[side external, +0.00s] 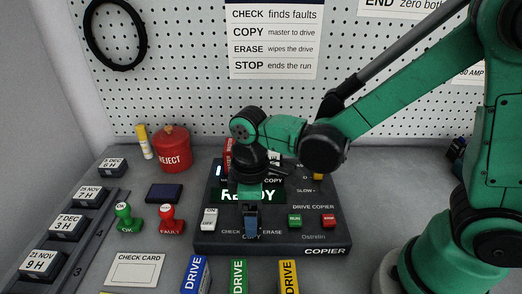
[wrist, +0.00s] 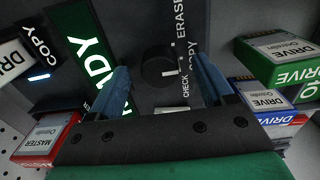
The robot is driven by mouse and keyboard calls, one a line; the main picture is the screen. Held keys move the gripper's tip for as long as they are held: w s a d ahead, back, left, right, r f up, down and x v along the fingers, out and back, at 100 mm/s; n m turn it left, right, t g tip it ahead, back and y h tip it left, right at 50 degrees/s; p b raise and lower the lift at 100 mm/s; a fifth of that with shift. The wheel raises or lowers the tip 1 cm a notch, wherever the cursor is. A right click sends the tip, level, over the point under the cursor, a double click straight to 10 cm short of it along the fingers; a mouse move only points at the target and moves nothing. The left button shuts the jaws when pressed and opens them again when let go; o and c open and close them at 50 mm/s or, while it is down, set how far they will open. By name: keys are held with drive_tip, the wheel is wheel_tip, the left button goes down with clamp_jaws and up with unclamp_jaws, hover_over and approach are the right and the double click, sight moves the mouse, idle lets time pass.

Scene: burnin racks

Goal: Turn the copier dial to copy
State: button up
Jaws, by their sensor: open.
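The copier (side external: 338,236) is a dark box with a lit READY display (side external: 228,195). Its dial (wrist: 157,64) shows in the wrist view as a round black knob beside the printed words CHECK, COPY and ERASE. Small white marks lie near the knob; I cannot tell which word it points to. My gripper (side external: 251,222) reaches down over the dial and hides it in the side view. In the wrist view, my gripper (wrist: 161,68) is open, with a blue finger on either side of the knob. I see no clear contact with it.
A white ON/OFF switch (side external: 209,218), a green RUN button (side external: 295,220) and a red button (side external: 328,220) flank the dial. DRIVE boxes, blue (side external: 195,273), green (side external: 238,275) and yellow (side external: 288,275), stand in front. Stamps and a red REJECT pot (side external: 172,150) are left.

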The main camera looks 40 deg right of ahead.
drive_tip(key=shift+r, duration=2.8)
drive_tip(key=s+d+r+m+t, duration=0.1)
drive_tip(key=d+r+m+t, duration=0.2)
drive_tip(key=d+m+t, duration=0.4)
drive_tip(key=shift+s+d+r+m, duration=0.25)
drive_tip(key=shift+s+d+m, duration=0.1)
drive_tip(key=shift+d+m, duration=0.75)
